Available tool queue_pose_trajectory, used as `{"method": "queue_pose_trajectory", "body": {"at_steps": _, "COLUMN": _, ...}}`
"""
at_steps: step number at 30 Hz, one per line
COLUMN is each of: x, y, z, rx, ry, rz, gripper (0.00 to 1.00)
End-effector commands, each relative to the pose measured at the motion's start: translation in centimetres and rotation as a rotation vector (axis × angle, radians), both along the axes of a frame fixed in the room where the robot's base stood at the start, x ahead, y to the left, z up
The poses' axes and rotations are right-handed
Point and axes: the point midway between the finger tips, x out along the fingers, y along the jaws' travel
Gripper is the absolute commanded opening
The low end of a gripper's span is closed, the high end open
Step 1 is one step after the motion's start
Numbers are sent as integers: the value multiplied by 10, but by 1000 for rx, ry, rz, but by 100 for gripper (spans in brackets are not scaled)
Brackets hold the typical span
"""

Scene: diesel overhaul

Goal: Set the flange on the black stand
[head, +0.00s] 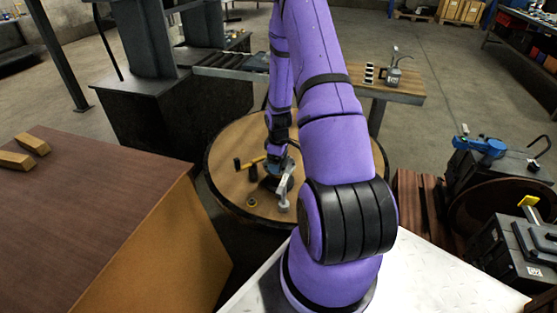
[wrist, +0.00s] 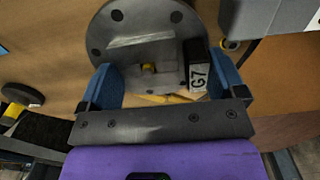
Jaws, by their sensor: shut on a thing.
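The flange (wrist: 112,32) is a grey round disc with several bolt holes. In the wrist view it sits between the blue fingertips of my gripper (wrist: 165,84), which is shut on it. A black block marked G7 (wrist: 198,75) shows against the flange beside the right finger; I cannot tell whether it belongs to the flange. In the head view my gripper (head: 277,158) is low over the round wooden table, with the flange mostly hidden beneath it. I cannot pick out the black stand for certain in either view.
The round table (head: 227,150) also bears a yellow-handled tool (head: 247,163), a small ring (head: 251,201) and a grey metal piece (head: 283,196) close to my gripper. A brown cabinet (head: 90,210) stands left. A wooden bench (head: 400,92) with an oil can is behind.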

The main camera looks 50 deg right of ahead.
Motion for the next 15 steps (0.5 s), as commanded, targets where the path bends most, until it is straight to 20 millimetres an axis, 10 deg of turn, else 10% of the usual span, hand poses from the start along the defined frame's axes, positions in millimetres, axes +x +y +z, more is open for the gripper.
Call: {"method": "queue_pose_trajectory", "body": {"at_steps": 15, "x": 0, "y": 0, "z": -4, "rx": -1, "ry": 0, "rz": 0, "gripper": 66}}
